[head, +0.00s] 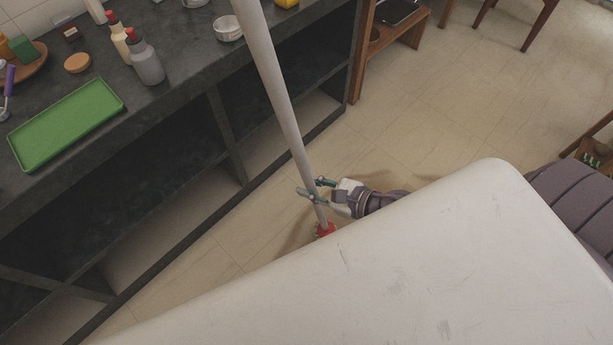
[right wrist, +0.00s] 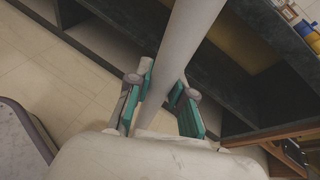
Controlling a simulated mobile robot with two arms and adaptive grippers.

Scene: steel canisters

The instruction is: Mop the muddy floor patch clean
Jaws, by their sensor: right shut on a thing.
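A mop with a long pale handle (head: 277,90) stands tilted, its top toward the upper left of the head view. Its red mop head (head: 325,229) is low by the floor, partly hidden behind my white body. My right gripper (head: 317,189) is shut on the handle a little above the red head. In the right wrist view the handle (right wrist: 185,45) passes between the green-padded fingers (right wrist: 163,95). No muddy patch shows on the visible floor (head: 440,125); floor behind my body is hidden. My left gripper is not in view.
A dark counter (head: 185,95) with open shelves runs along the left, close to the handle. A green tray (head: 67,124), a grey bottle (head: 146,62) and a metal bowl (head: 229,28) stand on it. A wooden shelf unit (head: 385,50) is beyond. Tiled floor to the right is mostly clear.

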